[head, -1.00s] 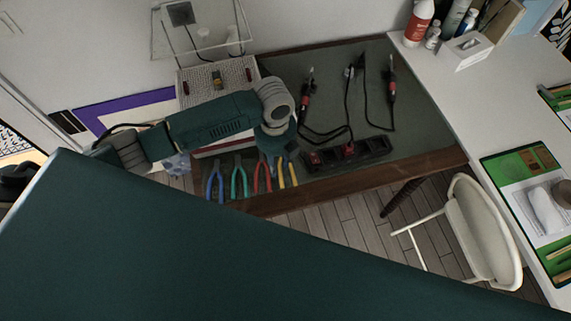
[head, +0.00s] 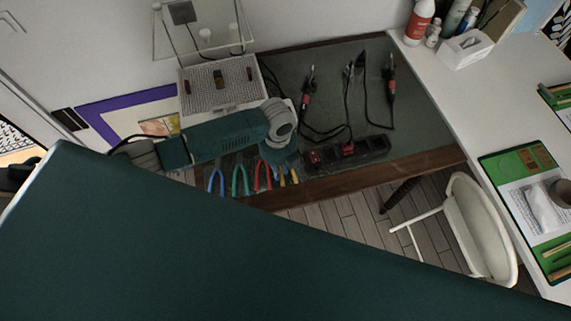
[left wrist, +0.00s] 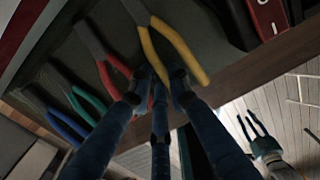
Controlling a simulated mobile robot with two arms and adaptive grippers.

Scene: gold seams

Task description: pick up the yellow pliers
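The yellow pliers (head: 294,177) lie near the front edge of the bench, rightmost in a row of pliers. My left gripper (head: 285,166) is over their upper part in the head view and hides their jaws. In the left wrist view, the pliers' yellow handles (left wrist: 183,45) spread toward my left gripper (left wrist: 160,82). Its blue fingers are apart, with the tips around the left yellow handle; I cannot tell whether they touch it. My right gripper (left wrist: 254,128) shows low at the right of the left wrist view, with its fingers apart and empty, over the floor.
Red pliers (head: 263,176), green pliers (head: 240,181) and blue pliers (head: 217,181) lie close by on the left. A black power strip (head: 372,148) lies on the right, with cables and soldering tools behind it. A white chair (head: 482,228) stands in front of the bench.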

